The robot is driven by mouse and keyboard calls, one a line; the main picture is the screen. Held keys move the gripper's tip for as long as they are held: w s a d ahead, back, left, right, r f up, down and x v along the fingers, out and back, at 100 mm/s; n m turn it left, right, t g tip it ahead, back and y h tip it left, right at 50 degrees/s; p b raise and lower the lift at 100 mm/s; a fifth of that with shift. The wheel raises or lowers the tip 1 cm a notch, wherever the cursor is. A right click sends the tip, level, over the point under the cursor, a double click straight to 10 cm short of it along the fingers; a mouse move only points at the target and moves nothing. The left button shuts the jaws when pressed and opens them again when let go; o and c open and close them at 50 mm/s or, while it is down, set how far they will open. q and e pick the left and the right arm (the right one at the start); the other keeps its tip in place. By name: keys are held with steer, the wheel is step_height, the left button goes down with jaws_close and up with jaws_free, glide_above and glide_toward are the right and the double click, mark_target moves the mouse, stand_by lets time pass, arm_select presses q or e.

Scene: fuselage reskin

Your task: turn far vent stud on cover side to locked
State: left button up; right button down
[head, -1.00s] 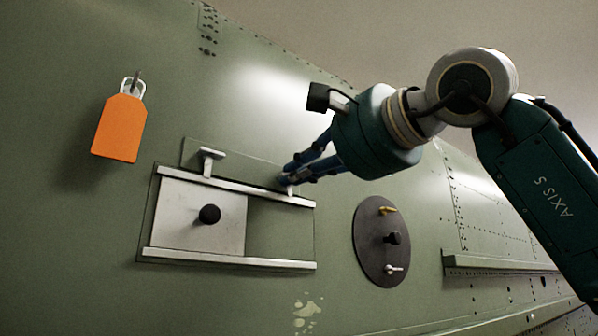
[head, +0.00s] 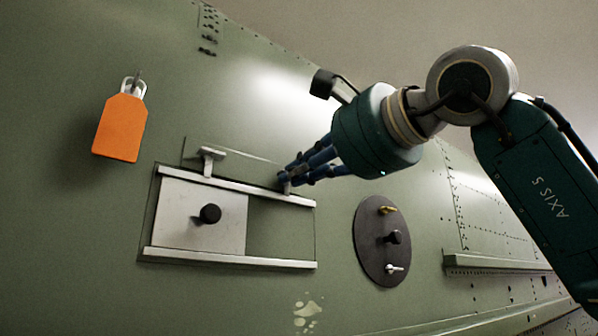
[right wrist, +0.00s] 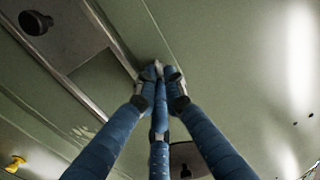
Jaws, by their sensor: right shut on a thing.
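The vent is a rectangular frame on the green fuselage skin, with two pale rails (head: 230,260) and a light sliding cover (head: 175,225) over its left half. A T-shaped stud (head: 209,158) stands above the top rail at the left, its crossbar lying roughly along the rail. A second stud (head: 288,188) is at the top rail's right part, mostly hidden by my fingers. My right gripper (head: 284,180) is shut on this right-hand stud; in the right wrist view its fingertips (right wrist: 158,76) close together around it. My left gripper is not in view.
An orange tag (head: 120,128) hangs on a hook at the left. A round dark plate (head: 372,250) with a yellow handle, a black knob and a white handle is right of the vent. A ledge (head: 495,262) juts out at the far right.

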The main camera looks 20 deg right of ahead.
steer(key=c, duration=1.8)
jaws_free()
steer(key=shift+c, duration=0.2)
steer(key=v, duration=1.2)
